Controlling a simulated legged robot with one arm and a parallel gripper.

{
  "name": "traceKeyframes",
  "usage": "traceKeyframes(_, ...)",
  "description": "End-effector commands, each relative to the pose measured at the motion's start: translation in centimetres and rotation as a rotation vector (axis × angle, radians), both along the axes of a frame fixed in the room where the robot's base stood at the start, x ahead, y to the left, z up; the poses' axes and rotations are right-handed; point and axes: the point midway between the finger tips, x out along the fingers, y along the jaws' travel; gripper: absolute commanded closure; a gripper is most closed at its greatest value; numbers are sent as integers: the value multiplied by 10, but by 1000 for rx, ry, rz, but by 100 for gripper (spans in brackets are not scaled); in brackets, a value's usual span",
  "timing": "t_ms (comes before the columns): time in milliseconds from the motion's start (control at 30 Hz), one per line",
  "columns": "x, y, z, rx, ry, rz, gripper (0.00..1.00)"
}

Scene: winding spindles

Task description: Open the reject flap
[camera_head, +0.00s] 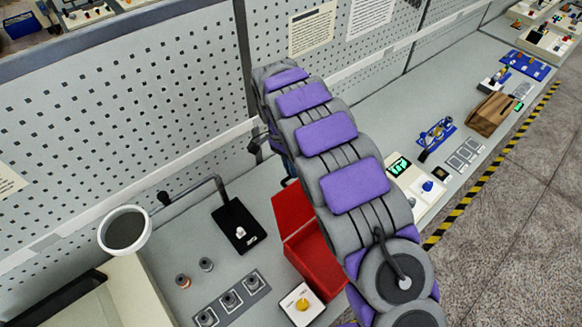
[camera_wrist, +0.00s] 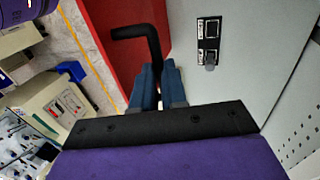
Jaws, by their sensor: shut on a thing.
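The red reject box (camera_head: 318,262) sits on the bench, partly hidden behind my arm. Its red flap (camera_head: 291,212) shows at the upper left of the box; how far it is raised is hard to tell. In the wrist view, the red flap (camera_wrist: 112,22) fills the upper middle, with a bent black handle (camera_wrist: 138,32) in front of it. My gripper (camera_wrist: 159,80) has its blue fingers closed around the lower part of this handle. In the head view, the gripper is mostly hidden behind my arm.
A white-rimmed cup (camera_head: 125,230) stands left, near a black pad (camera_head: 238,225). Several spindle holders (camera_head: 230,298) and a yellow button box (camera_head: 301,304) are in front. A perforated panel (camera_head: 150,110) rises behind. A device with a green display (camera_head: 399,166) stands right of my arm.

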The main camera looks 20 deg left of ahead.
Motion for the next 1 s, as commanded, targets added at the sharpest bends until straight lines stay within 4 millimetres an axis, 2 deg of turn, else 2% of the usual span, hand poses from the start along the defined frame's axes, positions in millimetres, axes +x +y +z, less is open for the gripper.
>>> traceKeyframes(133,-1,-1,-3,-4,5,-2,100)
traceKeyframes(167,0,-1,-3,-3,5,-2,85)
traceKeyframes(400,-2,0,-1,-3,1,-1,62)
traceKeyframes(767,-1,3,3,-2,1,0,62)
traceKeyframes(1000,4,12,31,0,-2,1,62)
